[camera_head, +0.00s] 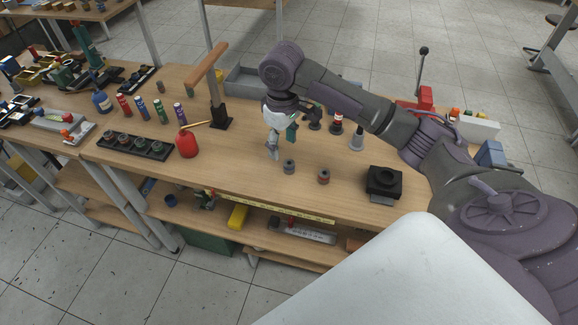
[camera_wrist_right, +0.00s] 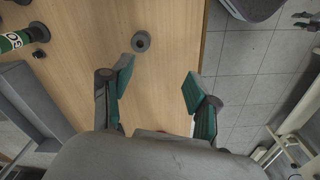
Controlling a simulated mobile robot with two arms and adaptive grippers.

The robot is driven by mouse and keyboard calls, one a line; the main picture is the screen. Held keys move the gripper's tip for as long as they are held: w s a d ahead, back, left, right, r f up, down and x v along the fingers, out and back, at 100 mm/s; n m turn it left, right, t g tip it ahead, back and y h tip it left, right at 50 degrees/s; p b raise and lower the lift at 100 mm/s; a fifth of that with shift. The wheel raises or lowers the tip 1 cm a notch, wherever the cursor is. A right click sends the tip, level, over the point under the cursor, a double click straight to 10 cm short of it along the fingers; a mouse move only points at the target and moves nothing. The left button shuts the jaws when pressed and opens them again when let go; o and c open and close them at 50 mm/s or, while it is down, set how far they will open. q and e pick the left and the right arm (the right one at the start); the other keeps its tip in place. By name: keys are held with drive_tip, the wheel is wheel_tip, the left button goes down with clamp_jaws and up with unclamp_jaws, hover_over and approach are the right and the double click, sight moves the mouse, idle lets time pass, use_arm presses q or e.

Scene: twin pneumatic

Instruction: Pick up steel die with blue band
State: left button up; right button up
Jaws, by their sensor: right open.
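A small grey, round steel die with a bluish tint (camera_head: 289,167) stands on the bench near its front edge; its band is too small to make out clearly. A similar die with a reddish-brown tint (camera_head: 323,177) stands to its right. My right gripper (camera_head: 281,144) is open and empty above the bench, behind and a little left of the grey die. In the right wrist view, a grey die with a dark centre hole (camera_wrist_right: 140,41) lies beyond the open green-padded fingers (camera_wrist_right: 157,76), apart from them. My left gripper is not in view.
A black block (camera_head: 384,182) sits at the bench's right front. A red oil can (camera_head: 187,144), a black rack of round parts (camera_head: 133,145) and a lever press (camera_head: 220,122) stand to the left. Bare wood surrounds the two dies.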

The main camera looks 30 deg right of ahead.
drive_tip(key=w+d+r, duration=0.1)
drive_tip(key=d+r, duration=0.2)
drive_tip(key=m, duration=0.1)
hover_over(289, 160)
drive_tip(key=s, duration=0.1)
drive_tip(key=f, duration=0.7)
drive_tip(key=shift+s+a+f, duration=0.15)
drive_tip(key=shift+s+a, duration=0.05)
drive_tip(key=shift+w+f+p, duration=0.15)
drive_tip(key=shift+f+p, duration=0.25)
drive_tip(key=shift+f, duration=1.1)
drive_tip(key=shift+w+f+p, duration=0.1)
drive_tip(key=shift+f+p, duration=0.25)
drive_tip(key=shift+f, duration=1.1)
drive_tip(key=shift+r, duration=0.1)
clamp_jaws()
